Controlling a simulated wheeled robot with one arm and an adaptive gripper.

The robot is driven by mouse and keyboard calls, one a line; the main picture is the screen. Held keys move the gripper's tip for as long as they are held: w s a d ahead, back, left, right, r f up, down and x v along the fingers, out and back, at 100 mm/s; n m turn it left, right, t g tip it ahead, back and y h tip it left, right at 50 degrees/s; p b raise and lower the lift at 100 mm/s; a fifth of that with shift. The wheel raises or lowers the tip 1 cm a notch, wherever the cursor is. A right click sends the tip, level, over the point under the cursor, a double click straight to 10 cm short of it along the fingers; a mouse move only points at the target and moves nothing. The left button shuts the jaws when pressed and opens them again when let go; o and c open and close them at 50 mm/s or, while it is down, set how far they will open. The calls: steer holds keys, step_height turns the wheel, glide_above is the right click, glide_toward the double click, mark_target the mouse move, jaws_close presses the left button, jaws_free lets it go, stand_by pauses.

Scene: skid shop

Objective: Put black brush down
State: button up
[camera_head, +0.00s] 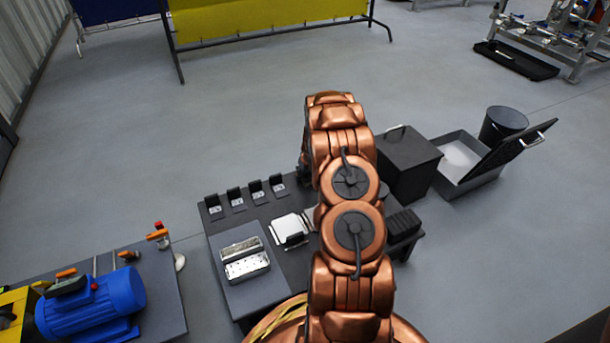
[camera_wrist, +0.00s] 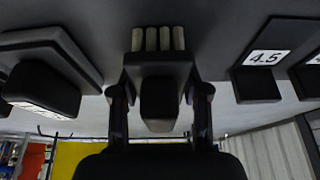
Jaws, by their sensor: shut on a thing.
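The black brush (camera_wrist: 158,68) is between my gripper's two fingers in the wrist view, with its dark handle toward the camera. Several short cream-coloured bristle tufts (camera_wrist: 158,38) show at its far end, against the dark table top (camera_wrist: 215,25). I cannot tell whether they touch the table. My gripper (camera_wrist: 158,95) is shut on the brush. In the head view my arm hides both the gripper and the brush.
Label cards with black blocks (camera_wrist: 265,57) lie right of the brush in the wrist view. A slab with a black block (camera_wrist: 40,88) is left. In the head view, a metal tray (camera_head: 245,262), white plate (camera_head: 288,228), and black box (camera_head: 408,160) stand near my arm.

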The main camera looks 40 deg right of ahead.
steer(key=o, duration=1.1)
steer(key=shift+f, duration=0.1)
